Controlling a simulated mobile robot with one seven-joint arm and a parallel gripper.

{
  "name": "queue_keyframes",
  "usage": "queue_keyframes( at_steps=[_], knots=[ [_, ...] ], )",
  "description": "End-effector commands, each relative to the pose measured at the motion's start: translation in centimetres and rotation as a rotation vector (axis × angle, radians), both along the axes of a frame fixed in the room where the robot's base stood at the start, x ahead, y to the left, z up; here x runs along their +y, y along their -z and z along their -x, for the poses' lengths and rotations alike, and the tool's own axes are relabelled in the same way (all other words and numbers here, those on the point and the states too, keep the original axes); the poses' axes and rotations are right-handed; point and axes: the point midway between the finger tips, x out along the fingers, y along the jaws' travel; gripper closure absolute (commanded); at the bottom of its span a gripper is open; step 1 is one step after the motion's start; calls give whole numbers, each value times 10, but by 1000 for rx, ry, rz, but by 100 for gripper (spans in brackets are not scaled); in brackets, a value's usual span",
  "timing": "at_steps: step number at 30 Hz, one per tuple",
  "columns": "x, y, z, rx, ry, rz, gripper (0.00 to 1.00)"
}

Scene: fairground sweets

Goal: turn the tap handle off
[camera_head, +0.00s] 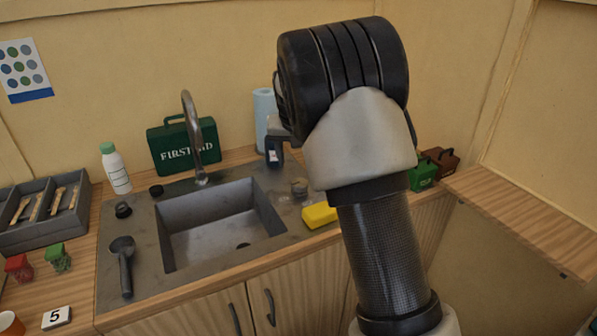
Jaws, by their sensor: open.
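The grey metal tap (189,130) rises behind the sink (180,264), its curved spout over the back of the basin. A dark round knob (156,190) sits left of the tap's base, and another dark knob-like piece (123,210) is on the counter's left part. I cannot tell for sure which one is the tap handle. My gripper (274,153) is right of the tap, above the back right of the sink. It is open, seen from the side, and apart from the tap. My arm hides part of the counter's right side.
A dark ladle (124,265) lies on the left. A yellow sponge (319,215) and a small round item (299,187) are right of the basin.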

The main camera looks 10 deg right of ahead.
Motion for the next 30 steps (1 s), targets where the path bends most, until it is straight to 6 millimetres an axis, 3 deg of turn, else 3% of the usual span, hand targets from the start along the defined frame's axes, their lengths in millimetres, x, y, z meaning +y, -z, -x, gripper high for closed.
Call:
queue_keyframes(
  at_steps=[3, 9, 24, 28, 30],
  knots=[
    [3, -26, 9, -3, -1, 0, 40],
    [5, -50, 20, -1, 1, -1, 40],
    [5, -61, 26, -1, 0, -2, 40],
    [-3, -88, 50, -8, -8, -25, 40],
    [-8, -111, 77, -13, -20, -46, 40]
  ],
)
